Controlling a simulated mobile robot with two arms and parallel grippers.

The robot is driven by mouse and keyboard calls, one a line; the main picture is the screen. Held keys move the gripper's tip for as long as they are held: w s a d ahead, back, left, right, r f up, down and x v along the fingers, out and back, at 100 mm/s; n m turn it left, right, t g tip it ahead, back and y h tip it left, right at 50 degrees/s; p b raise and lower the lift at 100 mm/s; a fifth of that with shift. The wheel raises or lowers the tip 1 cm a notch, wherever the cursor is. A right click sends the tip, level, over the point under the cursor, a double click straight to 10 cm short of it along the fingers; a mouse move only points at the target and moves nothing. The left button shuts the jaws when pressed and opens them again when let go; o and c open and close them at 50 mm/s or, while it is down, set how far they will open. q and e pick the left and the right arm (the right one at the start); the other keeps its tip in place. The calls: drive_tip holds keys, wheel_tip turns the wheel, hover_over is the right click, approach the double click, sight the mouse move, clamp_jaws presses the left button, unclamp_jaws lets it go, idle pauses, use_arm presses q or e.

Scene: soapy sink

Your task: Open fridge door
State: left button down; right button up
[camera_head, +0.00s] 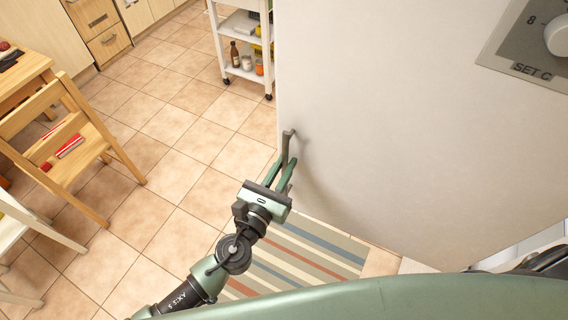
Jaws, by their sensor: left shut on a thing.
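The fridge door (400,110) is a large off-white panel that fills the right half of the head view. A grey handle (288,138) stands out at its left edge. My left gripper (285,163) comes up from the bottom left and is shut on this handle, with its green fingers around it. The handle's lower part is partly hidden by the fingers. I cannot tell from this view whether the door stands ajar. My right gripper is not in view.
A grey dial panel (525,45) is at the top right. A white trolley (240,50) with bottles stands behind the door edge. A wooden chair (70,145) stands at left. A striped rug (300,255) lies below the door. Tiled floor (165,170) between chair and door is clear.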

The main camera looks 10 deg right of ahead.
use_arm(q)
drive_tip(key=c, duration=1.4)
unclamp_jaws()
drive_tip(key=shift+s+a+f, duration=0.1)
drive_tip(key=shift+s+a, duration=0.2)
drive_tip(key=shift+s, duration=0.1)
drive_tip(key=b+v, duration=0.2)
drive_tip(key=v, duration=0.5)
drive_tip(key=shift+w, duration=0.1)
